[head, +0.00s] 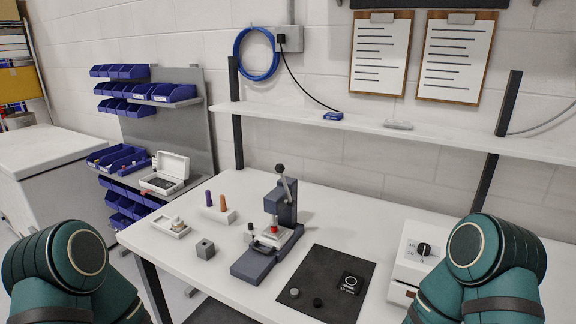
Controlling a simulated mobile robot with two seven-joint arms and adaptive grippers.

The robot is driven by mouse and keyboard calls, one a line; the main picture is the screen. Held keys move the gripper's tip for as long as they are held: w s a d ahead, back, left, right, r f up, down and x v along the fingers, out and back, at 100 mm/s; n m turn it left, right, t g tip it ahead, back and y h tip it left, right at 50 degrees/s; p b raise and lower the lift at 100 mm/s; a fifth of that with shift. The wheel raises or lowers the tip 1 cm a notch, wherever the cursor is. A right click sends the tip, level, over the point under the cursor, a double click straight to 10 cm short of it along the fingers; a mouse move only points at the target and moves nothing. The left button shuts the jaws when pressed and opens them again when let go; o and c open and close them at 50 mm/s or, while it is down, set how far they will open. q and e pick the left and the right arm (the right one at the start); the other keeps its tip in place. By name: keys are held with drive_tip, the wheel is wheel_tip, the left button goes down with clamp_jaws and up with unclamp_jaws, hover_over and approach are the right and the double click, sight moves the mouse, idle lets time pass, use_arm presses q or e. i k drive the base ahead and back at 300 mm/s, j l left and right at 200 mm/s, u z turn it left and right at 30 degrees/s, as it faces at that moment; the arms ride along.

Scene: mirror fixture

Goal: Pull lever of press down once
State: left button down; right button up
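The press (284,214) stands on the white workbench, a dark blue-grey body on a flat base. Its lever (286,183) points upward, with a black knob (280,168) at the top. A small red part (274,229) shows at the middle of the press, above its base. Both my arms show only as teal links at the lower left and lower right corners, away from the press. Neither of my grippers is in view.
A black mat (330,272) with small dark parts lies right of the press. A white box with a dial (410,262) stands further right. A grey block (205,249) and a small white tray (173,226) are at left. A shelf (350,124) spans the back.

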sight(280, 168)
drive_tip(key=i+j, duration=0.15)
drive_tip(key=j, duration=0.25)
drive_tip(key=i+j, duration=0.1)
drive_tip(key=j, duration=0.3)
drive_tip(key=i+j, duration=0.15)
drive_tip(key=j, duration=0.25)
drive_tip(key=i+j, duration=0.1)
drive_tip(key=j, duration=0.3)
drive_tip(key=i+j, duration=0.15)
drive_tip(key=j, duration=0.25)
drive_tip(key=z, duration=1.55)
